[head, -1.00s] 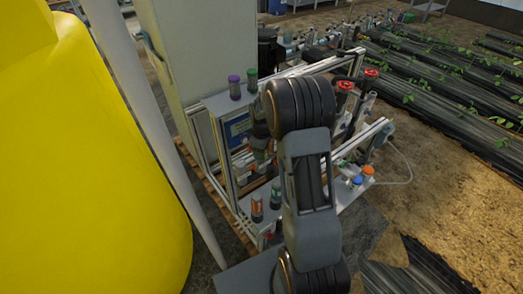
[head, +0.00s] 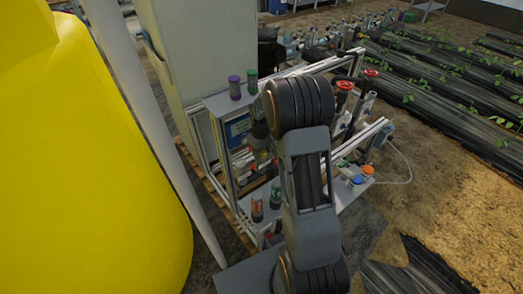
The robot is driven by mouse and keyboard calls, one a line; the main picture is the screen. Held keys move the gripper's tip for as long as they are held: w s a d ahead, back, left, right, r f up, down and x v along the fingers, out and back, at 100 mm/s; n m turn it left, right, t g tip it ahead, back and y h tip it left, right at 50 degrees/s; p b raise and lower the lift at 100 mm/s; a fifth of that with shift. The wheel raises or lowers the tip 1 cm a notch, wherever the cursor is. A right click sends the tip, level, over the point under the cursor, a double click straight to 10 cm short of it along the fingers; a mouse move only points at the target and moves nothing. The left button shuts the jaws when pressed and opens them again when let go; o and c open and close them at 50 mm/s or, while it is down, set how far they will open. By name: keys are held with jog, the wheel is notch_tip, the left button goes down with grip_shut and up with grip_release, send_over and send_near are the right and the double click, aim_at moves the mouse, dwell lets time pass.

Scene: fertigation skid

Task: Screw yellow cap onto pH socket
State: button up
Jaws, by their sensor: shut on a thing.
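My gripper and whatever it holds are hidden in the head view behind my own arm, which fills the middle of the picture. Only a dark part of my wrist shows left of the upper joint, over the skid frame (head: 229,160). I cannot make out the yellow cap or the pH socket. Small coloured caps (head: 367,171), orange, green and blue, sit on the light shelf at the skid's right end. Pipework with yellow and red parts (head: 243,160) shows inside the frame, left of my arm.
Purple-topped (head: 234,88) and green-topped (head: 252,80) bottles stand on the skid's upper ledge. Two dark bottles (head: 257,207) stand on the lower shelf. Red valve handles (head: 345,86) rise at the right. A yellow tank (head: 90,170) and grey post (head: 150,120) bound the left.

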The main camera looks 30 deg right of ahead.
jog(key=o, duration=0.9)
jog(key=shift+c, duration=0.2)
jog(key=shift+r, duration=0.1)
jog(key=shift+r+p, duration=1.7)
jog(key=shift+r, duration=0.5)
jog(key=o, duration=0.6)
jog(key=shift+c, duration=0.2)
jog(key=shift+r, duration=0.15)
notch_tip(320, 180, up, 9)
jog(key=p, duration=0.6)
